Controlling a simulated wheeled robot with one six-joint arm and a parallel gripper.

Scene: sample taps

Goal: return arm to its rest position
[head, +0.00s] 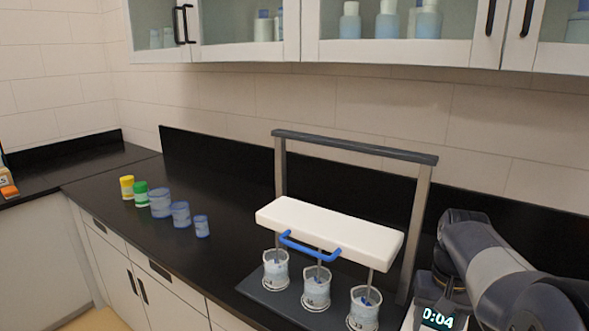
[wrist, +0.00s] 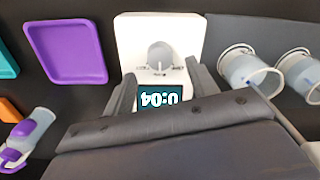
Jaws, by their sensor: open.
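My gripper (wrist: 162,78) is open in the wrist view, with its two dark fingers apart and nothing held between them. A white timer device (wrist: 187,37) with a round grey knob and a display reading 0:04 lies beyond and between the fingers. In the head view my arm (head: 490,260) reaches in at the lower right, above the same display (head: 437,319). My fingertips are not clearly visible there, and most of the device is hidden or cut off.
A rack (head: 355,147) with a white block (head: 330,228), blue handle (head: 309,247) and three beakers stands left of my arm. Several small containers (head: 160,202) stand farther left. A purple tray (wrist: 66,52) and purple-capped bottle (wrist: 36,125) lie left in the wrist view. Cabinets (head: 400,52) hang above.

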